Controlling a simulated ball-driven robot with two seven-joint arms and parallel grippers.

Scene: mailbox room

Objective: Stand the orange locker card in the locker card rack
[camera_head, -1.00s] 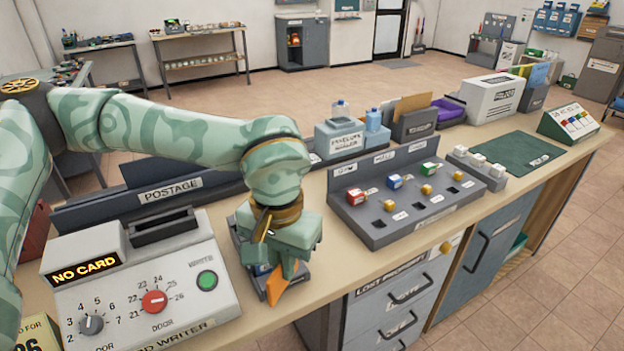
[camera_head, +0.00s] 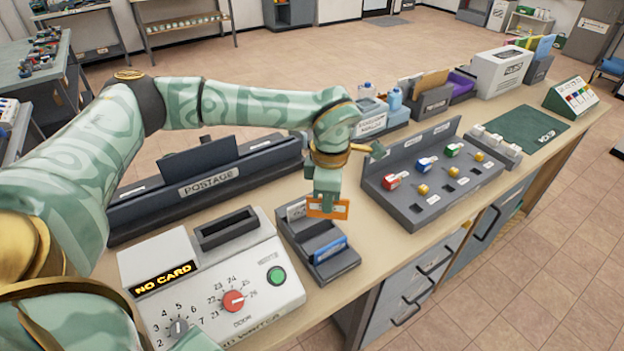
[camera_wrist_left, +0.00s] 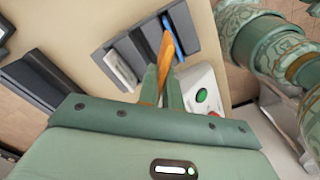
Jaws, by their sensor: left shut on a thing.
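The orange locker card (camera_head: 328,208) is held in my left gripper (camera_head: 327,200), which is shut on it above the grey locker card rack (camera_head: 312,240). In the left wrist view the orange card (camera_wrist_left: 164,58) sits between the finger tips of the left gripper (camera_wrist_left: 162,85), over the rack (camera_wrist_left: 142,42). A blue card (camera_head: 330,250) stands in the rack's front slot and a white card (camera_head: 297,209) in its back slot. Whether the orange card touches the rack I cannot tell. My right gripper does not show.
The card writer (camera_head: 215,280), reading NO CARD, stands left of the rack. A grey key board (camera_head: 430,185) with coloured key tags stands to the right. A narrow strip of counter is clear before the rack.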

